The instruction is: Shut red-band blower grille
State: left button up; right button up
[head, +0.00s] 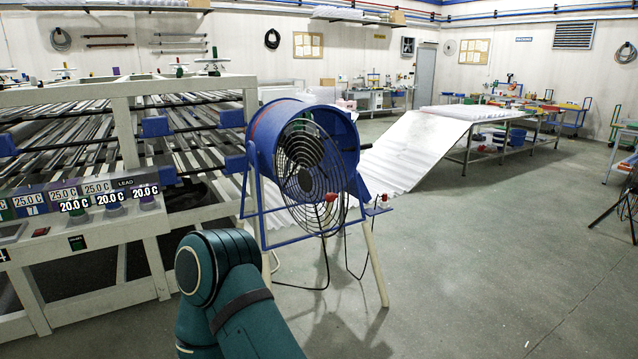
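The blower (265,135) is a blue drum with a red band around it, on a blue frame with pale legs. Its round black wire grille (300,165) is in front of the drum mouth. The grille looks swung out at an angle, with its lower part apart from the drum rim; the exact gap is hard to tell. A red knob (331,197) is at the grille's lower right edge. A small red part (383,198) is on a bracket at the right of the stand. Neither gripper shows; only a teal link of my arm is in view, below left of the blower.
A white rack (125,135) with rails and a panel of temperature readouts stands at the left, close to the blower. A corrugated sheet (415,150) slopes behind the blower onto a table. Black cables hang under the blower. The floor (490,270) at the right is clear.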

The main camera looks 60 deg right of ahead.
aim_at(304, 178)
jog(key=z, duration=1.75)
